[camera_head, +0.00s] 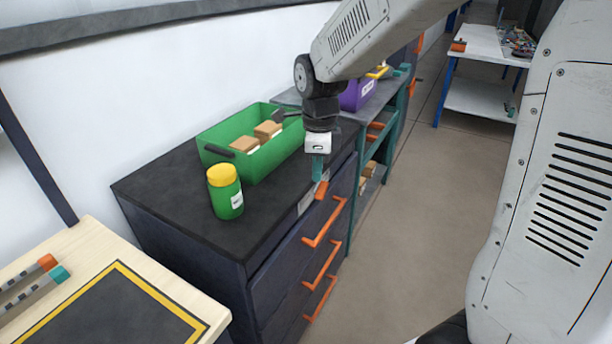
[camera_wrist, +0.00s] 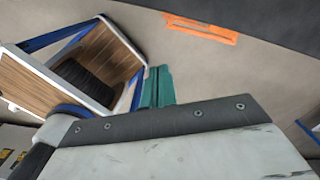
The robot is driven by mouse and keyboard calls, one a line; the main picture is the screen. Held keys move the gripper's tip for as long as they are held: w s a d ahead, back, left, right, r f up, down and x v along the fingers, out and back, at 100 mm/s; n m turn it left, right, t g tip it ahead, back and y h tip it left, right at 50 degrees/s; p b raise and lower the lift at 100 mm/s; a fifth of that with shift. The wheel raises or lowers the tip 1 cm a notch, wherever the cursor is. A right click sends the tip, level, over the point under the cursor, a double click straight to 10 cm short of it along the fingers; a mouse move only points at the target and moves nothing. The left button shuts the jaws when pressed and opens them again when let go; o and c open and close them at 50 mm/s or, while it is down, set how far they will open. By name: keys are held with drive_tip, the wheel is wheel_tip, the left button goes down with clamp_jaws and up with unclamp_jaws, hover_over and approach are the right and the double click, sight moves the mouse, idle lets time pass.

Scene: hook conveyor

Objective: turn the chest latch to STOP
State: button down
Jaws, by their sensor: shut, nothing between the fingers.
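The dark chest of drawers (camera_head: 190,235) stands along the wall with a black top. An orange latch lever (camera_head: 321,191) shows at its upper front edge, beside a pale plate (camera_head: 305,204) whose marks are too small to read. My gripper (camera_head: 318,178) points down with its teal fingers shut and empty, right at the lever in the picture; I cannot tell whether they touch. In the wrist view the teal fingers (camera_wrist: 157,88) are together, and the lever cannot be made out there.
Orange drawer handles (camera_head: 324,224) stick out below the latch. On the chest top are a green bin (camera_head: 250,165) with boxes and a green jar (camera_head: 225,192) with a yellow lid. A teal-framed shelf (camera_head: 352,190) adjoins the far end. The floor (camera_head: 415,200) to the right is clear.

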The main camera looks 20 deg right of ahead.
drive_tip(key=s+d+r+n, duration=0.1)
drive_tip(key=s+r+n, duration=0.3)
drive_tip(key=s+n, duration=0.7)
drive_tip(key=s+d+r+n+t, duration=0.1)
drive_tip(key=s+r+n, duration=0.3)
drive_tip(key=s+n, duration=0.8)
drive_tip(key=shift+s+d, duration=0.5)
drive_tip(key=shift+s, duration=0.6)
drive_tip(key=shift+r, duration=0.1)
